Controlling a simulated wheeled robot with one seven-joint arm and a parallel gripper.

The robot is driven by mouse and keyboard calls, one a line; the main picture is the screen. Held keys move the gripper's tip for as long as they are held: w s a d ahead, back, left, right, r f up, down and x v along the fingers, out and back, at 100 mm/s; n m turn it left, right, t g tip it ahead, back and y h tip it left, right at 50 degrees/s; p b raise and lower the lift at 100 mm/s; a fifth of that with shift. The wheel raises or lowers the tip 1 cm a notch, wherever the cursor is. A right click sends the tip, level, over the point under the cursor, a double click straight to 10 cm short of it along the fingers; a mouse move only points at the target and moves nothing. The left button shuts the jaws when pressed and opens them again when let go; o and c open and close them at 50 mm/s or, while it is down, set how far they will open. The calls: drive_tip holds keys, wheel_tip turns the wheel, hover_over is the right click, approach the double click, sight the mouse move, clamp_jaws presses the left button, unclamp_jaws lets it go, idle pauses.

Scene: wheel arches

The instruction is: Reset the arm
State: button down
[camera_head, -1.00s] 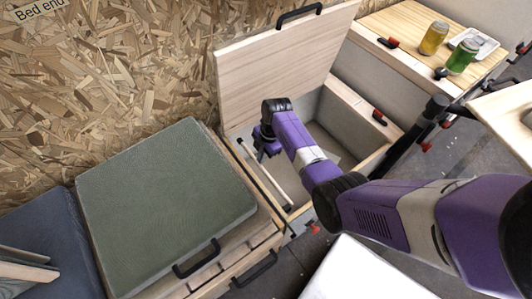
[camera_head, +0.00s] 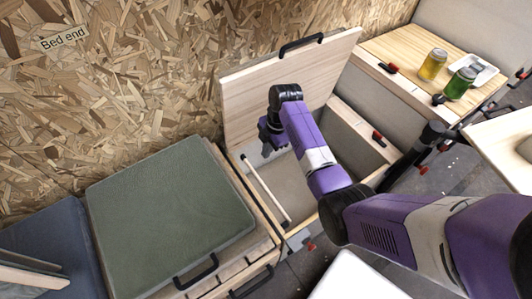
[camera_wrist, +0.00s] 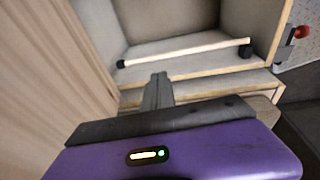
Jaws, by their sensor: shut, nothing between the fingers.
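My gripper (camera_head: 268,148) is over the open storage box (camera_head: 285,190), in front of its raised wooden lid (camera_head: 270,90). In the wrist view my gripper (camera_wrist: 158,82) is shut, with its fingers together and nothing between them. A pale rod with black ends (camera_wrist: 185,48) runs along the inside of the box there. The rod (camera_head: 266,188) also shows in the head view, below and left of my gripper. My purple arm reaches in from the right and hides part of the box.
A green cushion (camera_head: 170,215) lies on the closed box at the left. Yellow (camera_head: 432,64) and green (camera_head: 460,84) jars and a white tray (camera_head: 482,70) stand on the counter at the upper right. A white surface (camera_head: 360,280) is at the bottom.

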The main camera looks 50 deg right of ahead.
idle(0.5)
drive_tip(key=s+a+f+m+t+h+p, duration=0.25)
drive_tip(key=s+a+f+m, duration=0.2)
drive_tip(key=s+a, duration=0.35)
drive_tip(key=s+a+r+m+t+p, duration=0.2)
drive_tip(key=s+a+r+m+t, duration=0.15)
drive_tip(key=s+a, duration=0.4)
drive_tip(key=s+a+r+m+t+p, duration=0.1)
drive_tip(key=s+r, duration=0.4)
drive_tip(key=r, duration=0.6)
drive_tip(key=s+a+r+m+t+p, duration=0.1)
drive_tip(key=s+a+r+m+t, duration=0.2)
drive_tip(key=r, duration=0.8)
drive_tip(key=s+a+r+m+t+p, duration=0.2)
drive_tip(key=s+r+m+t, duration=0.1)
drive_tip(key=s+r, duration=0.5)
wheel_tip(320, 180, up, 4)
drive_tip(key=shift+f+t+y, duration=0.15)
drive_tip(key=shift+t+y, duration=0.15)
drive_tip(key=shift+y, duration=0.05)
